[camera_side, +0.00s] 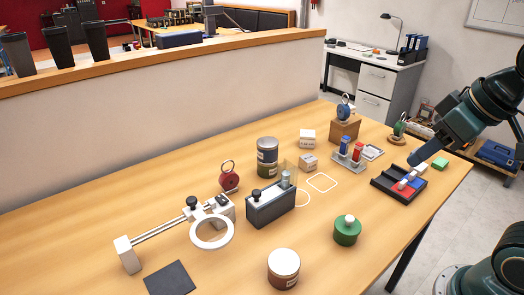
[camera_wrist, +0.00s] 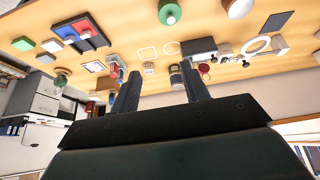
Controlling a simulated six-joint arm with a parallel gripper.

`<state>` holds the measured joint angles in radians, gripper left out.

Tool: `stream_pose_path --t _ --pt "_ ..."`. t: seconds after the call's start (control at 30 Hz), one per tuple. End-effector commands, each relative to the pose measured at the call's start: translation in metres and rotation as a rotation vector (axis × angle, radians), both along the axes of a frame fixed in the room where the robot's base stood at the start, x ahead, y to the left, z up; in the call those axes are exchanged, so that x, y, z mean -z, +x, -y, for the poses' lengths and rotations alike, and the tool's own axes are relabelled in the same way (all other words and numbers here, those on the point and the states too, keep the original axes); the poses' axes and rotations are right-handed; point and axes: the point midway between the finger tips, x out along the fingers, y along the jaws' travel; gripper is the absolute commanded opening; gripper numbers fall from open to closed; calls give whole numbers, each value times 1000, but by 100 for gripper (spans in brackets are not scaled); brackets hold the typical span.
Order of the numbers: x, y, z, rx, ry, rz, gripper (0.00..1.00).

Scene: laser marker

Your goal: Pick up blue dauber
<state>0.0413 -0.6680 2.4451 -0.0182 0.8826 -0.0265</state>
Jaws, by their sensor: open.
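The blue dauber (camera_side: 345,144) looks like a small upright blue bottle with a pale lower part. It stands beside a red dauber (camera_side: 357,152) in a grey holder (camera_side: 348,163) on the table. My gripper (camera_side: 415,157) is to the right of the holder, above the dark tray, apart from the daubers. In the wrist view my gripper (camera_wrist: 160,70) has its two fingers spread with nothing held between them. The red dauber (camera_wrist: 113,68) shows there beside the left finger.
A dark tray (camera_side: 383,184) with blue and red sections lies below my gripper, near a green block (camera_side: 440,163). A white card (camera_side: 373,152) lies close. Bare table lies in front.

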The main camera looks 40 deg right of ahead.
Motion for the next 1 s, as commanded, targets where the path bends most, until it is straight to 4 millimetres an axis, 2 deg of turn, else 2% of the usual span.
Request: stream_pose_path --t 0.27,0.5,0.77,1.0 --pt "-11 56 20 1 -13 -27 45" --pt "-10 109 48 -1 -20 -49 45" --pt "5 163 89 -1 -18 -68 45" --pt "29 207 136 0 -11 -80 45"
